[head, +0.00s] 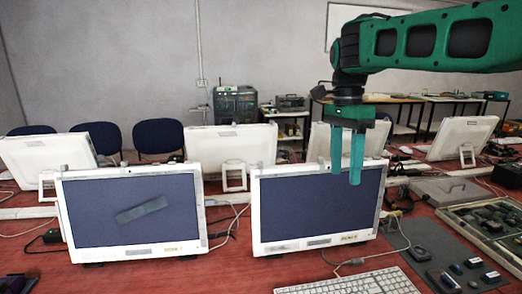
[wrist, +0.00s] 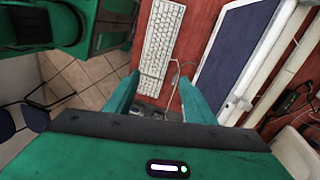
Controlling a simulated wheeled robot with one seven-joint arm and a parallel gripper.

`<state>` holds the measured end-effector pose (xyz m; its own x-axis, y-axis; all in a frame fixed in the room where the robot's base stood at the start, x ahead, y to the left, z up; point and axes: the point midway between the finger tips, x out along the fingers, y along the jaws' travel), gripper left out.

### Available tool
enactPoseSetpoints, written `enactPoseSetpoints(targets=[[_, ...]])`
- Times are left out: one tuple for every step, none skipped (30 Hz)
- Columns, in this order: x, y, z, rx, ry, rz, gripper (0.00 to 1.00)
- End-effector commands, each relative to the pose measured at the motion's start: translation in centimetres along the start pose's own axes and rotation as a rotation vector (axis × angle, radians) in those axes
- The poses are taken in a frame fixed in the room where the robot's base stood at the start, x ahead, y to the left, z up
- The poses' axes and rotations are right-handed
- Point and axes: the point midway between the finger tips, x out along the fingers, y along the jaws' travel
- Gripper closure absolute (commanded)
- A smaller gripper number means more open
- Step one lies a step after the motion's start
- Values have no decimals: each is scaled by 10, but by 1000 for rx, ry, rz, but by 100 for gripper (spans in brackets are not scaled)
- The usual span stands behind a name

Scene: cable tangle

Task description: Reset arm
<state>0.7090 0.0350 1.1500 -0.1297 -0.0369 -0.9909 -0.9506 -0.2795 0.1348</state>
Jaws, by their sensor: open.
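My gripper (head: 346,168) hangs from my green arm on the right side of the head view, with its two teal fingers pointing down in front of the right front monitor (head: 318,208). The fingers are apart and nothing is between them. In the wrist view my gripper (wrist: 158,80) also shows its fingers spread and empty. A white keyboard (head: 350,284) lies on the red table below, and it also shows in the wrist view (wrist: 158,45). Thin cables (head: 228,222) run between and beside the front monitors.
The left front monitor (head: 130,212) stands beside the right one, with more monitors behind them. A grey mat (head: 435,250) with small parts and an open case (head: 490,225) lie at the right. Bare red table (head: 235,277) shows in front of the monitors.

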Motion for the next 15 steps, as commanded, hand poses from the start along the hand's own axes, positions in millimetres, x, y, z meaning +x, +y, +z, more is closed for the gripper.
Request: enactPoseSetpoints(targets=[[5, 10, -11, -15, 2, 0, 50], [7, 15, -17, -28, 3, -4, 50], [11, 22, -25, -48, 6, -6, 50], [15, 29, -32, -63, 7, -8, 50], [18, 36, -39, -79, 9, -11, 50], [23, 47, -49, -102, 11, -14, 50], [28, 55, -57, -121, 13, -17, 50], [33, 65, -65, -140, 15, -20, 50], [42, 80, -77, -171, 17, -24, 50], [49, 93, -85, -197, 18, -26, 50], [57, 107, -94, -226, 20, -31, 50], [69, 127, -104, -266, 22, -37, 50], [78, 142, -111, -296, 23, -42, 50], [88, 156, -117, -329, 23, -47, 50], [101, 176, -123, -372, 24, -54, 50]])
